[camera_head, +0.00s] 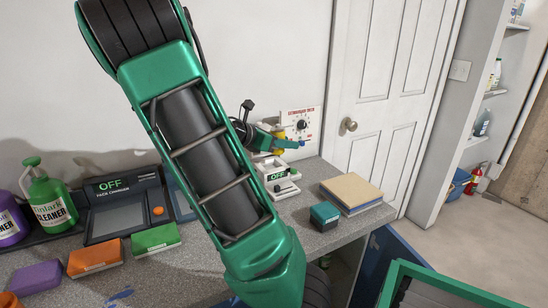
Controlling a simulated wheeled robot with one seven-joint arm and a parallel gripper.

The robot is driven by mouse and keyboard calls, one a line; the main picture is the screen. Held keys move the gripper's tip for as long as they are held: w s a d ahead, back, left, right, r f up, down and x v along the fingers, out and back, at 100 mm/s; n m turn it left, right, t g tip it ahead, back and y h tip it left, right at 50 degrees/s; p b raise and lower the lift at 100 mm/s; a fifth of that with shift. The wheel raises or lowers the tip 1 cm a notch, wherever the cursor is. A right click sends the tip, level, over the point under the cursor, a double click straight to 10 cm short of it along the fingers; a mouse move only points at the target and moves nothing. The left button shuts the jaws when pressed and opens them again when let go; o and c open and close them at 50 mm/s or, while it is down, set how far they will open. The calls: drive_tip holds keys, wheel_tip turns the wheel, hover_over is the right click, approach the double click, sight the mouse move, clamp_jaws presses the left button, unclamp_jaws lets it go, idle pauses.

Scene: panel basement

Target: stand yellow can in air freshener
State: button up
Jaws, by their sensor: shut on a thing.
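The yellow can (280,134) shows only as a small patch of yellow at my gripper (281,141), beyond my large green arm. My gripper is shut on the can and holds it above a small white device (278,177) with a green "OFF" display, which appears to be the air freshener. The device stands on the grey counter near the wall. My arm hides part of its left side, and I cannot tell whether the can touches it.
A teal box (324,215) and a stack of flat boxes (352,193) lie right of the device. A pack charger (124,203), colored packs and spray bottles (49,200) fill the left counter. A dial panel (300,124) hangs behind. A white door (382,100) stands right.

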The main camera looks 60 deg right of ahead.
hover_over(277, 162)
drive_tip(key=f, duration=0.4)
drive_tip(key=shift+s+d, duration=0.1)
drive_tip(key=shift+s, duration=0.1)
drive_tip(key=shift+f, duration=2.05)
drive_tip(key=shift+f, duration=0.6)
drive_tip(key=o, duration=0.8)
drive_tip(key=shift+f, duration=0.15)
drive_tip(key=shift+w+r, duration=0.1)
drive_tip(key=shift+r, duration=0.35)
drive_tip(key=v, duration=1.2)
drive_tip(key=shift+r, duration=0.35)
drive_tip(key=shift+f, duration=0.1)
